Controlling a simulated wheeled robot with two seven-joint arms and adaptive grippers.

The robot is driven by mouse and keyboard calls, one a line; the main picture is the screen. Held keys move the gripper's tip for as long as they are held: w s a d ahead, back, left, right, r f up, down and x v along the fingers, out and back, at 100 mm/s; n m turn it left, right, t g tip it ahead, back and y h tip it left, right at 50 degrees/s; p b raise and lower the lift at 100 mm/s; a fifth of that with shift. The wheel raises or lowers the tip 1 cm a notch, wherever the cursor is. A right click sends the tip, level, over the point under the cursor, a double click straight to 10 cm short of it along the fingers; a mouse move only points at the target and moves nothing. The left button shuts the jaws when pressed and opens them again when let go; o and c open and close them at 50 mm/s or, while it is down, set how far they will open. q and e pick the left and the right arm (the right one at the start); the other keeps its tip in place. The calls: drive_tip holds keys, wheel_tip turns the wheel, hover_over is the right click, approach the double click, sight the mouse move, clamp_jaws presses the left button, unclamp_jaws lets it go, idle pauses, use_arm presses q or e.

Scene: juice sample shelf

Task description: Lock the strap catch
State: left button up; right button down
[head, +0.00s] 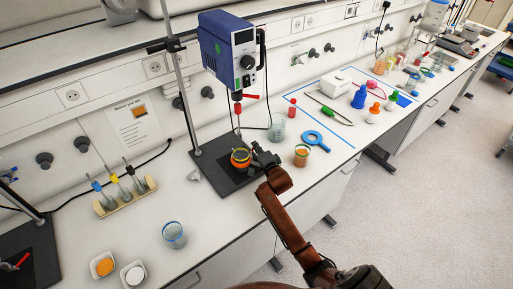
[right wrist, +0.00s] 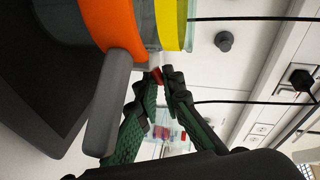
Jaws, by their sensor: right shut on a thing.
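A vessel with an orange band (head: 239,163) and a yellow band around it stands on the black base plate (head: 217,172) under the overhead stirrer (head: 229,50). In the right wrist view the orange band (right wrist: 112,22) and yellow band (right wrist: 170,22) are close, at upper left, with a grey bar on the orange one. My right gripper (head: 257,157) is at the vessel's right side. In the right wrist view its fingertips (right wrist: 160,80) are closed on a small red piece (right wrist: 156,75) beside the bands, seemingly the strap catch. The fingers partly hide it. My left gripper is not in view.
A jar with orange contents (head: 301,155) stands right of the gripper, with a blue magnifier (head: 315,140) and a glass beaker (head: 277,128) behind. The stirrer's metal post (head: 180,90) rises at the left. A blue-rimmed beaker (head: 174,235) stands at front left.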

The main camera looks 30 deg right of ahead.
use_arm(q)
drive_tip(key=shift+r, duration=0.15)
